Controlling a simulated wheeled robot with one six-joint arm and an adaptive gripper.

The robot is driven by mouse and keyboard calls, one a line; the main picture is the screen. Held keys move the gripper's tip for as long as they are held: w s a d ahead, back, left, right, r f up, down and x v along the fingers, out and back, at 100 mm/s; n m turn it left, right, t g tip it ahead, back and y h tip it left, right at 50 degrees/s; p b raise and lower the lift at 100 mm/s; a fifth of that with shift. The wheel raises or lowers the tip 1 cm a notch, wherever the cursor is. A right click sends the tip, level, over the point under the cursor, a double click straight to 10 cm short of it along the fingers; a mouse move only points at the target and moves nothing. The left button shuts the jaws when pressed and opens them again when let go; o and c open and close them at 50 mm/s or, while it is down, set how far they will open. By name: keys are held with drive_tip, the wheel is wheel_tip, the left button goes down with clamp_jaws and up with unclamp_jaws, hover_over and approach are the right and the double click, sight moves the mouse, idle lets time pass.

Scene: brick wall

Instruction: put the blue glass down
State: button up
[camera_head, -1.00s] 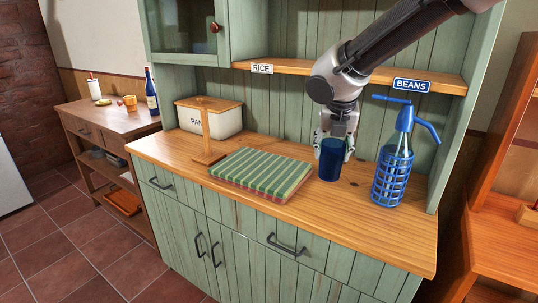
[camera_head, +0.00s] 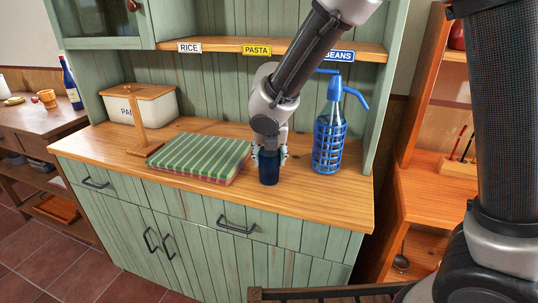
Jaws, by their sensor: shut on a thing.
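The dark blue glass (camera_head: 269,170) is upright at the wooden counter top (camera_head: 323,193), near its front edge. My gripper (camera_head: 269,154) comes down from above and is shut on the glass, with a finger on either side of its upper part. The bottom of the glass looks at or very near the counter surface. I cannot tell whether it touches.
A blue siphon bottle (camera_head: 329,135) stands close to the right of the glass. A folded striped cloth (camera_head: 201,156) lies to the left, with a wooden stand (camera_head: 142,130) and a bread bin (camera_head: 120,105) beyond. A shelf (camera_head: 222,47) with labels runs above.

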drive_tip(key=o, duration=1.1)
drive_tip(key=shift+f, duration=0.1)
drive_tip(key=v, duration=1.2)
drive_tip(key=s+d+r+m, duration=0.2)
drive_tip(key=d+r+m, duration=0.1)
drive_tip(key=d+m, duration=0.65)
drive_tip(key=s+d+r+m, duration=0.2)
drive_tip(key=d+m, duration=0.4)
drive_tip(key=d, duration=0.6)
drive_tip(key=s+d+m, duration=0.4)
drive_tip(key=s+m, duration=0.1)
drive_tip(key=m, duration=0.2)
drive_tip(key=s+d+m, duration=0.4)
drive_tip(key=s+m, duration=0.1)
drive_tip(key=m, duration=0.2)
drive_tip(key=s+d+m, duration=0.5)
drive_tip(key=m, duration=0.2)
drive_tip(key=shift+s+f, duration=0.15)
drive_tip(key=shift+f, duration=0.25)
